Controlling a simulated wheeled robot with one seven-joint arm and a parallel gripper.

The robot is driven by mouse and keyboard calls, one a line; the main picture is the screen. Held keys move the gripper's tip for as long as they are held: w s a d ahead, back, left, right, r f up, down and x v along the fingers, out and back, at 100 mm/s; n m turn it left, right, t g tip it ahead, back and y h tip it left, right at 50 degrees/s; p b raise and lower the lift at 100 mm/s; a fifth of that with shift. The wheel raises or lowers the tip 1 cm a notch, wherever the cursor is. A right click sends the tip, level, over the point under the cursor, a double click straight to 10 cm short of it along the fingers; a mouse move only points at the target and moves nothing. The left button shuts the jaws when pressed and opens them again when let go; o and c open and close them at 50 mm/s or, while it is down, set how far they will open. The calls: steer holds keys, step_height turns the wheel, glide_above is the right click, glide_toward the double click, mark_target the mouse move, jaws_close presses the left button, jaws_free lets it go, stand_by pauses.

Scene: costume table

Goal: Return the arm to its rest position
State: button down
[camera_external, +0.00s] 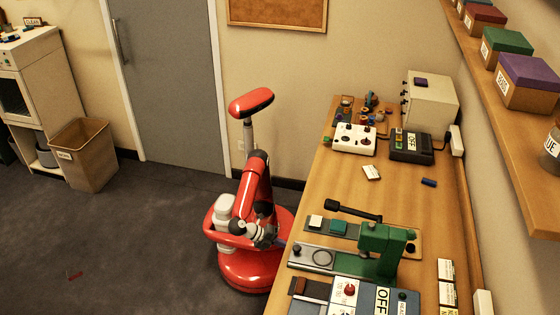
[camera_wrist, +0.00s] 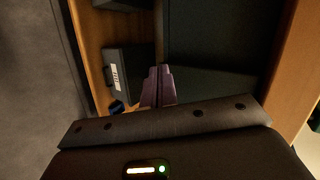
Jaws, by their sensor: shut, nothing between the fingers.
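My arm (camera_external: 255,190) is folded above my red base, at the left side of the wooden table. My gripper (camera_external: 283,244) is low beside the table's left edge, small and dark in the external view. In the wrist view my gripper's two fingers (camera_wrist: 159,72) lie together, shut, with nothing seen between them. I cannot tell from the external view exactly how far the fingertips are from the table edge.
The table (camera_external: 400,195) carries a green press (camera_external: 376,250), a white control box (camera_external: 354,139) and a black box (camera_external: 411,147). A shelf (camera_external: 510,105) holds lidded boxes at right. A bin (camera_external: 84,158) stands at left. The floor (camera_external: 130,240) left of my base is mostly clear.

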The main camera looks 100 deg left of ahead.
steer(key=w+a+f+n+g+y+b, duration=0.1)
steer(key=w+a+f+n+g, duration=0.25)
steer(key=a, duration=0.35)
steer(key=w+a+f+n+g+y+b, duration=0.15)
steer(key=a+f, duration=0.25)
steer(key=a, duration=0.4)
steer(key=s+a+n+h+p, duration=0.3)
steer(key=a+n+h+p, duration=0.3)
steer(key=a, duration=1.6)
steer(key=n, duration=0.3)
steer(key=shift+r, duration=0.3)
steer(key=c, duration=2.1)
jaws_free()
steer(key=shift+c, duration=0.2)
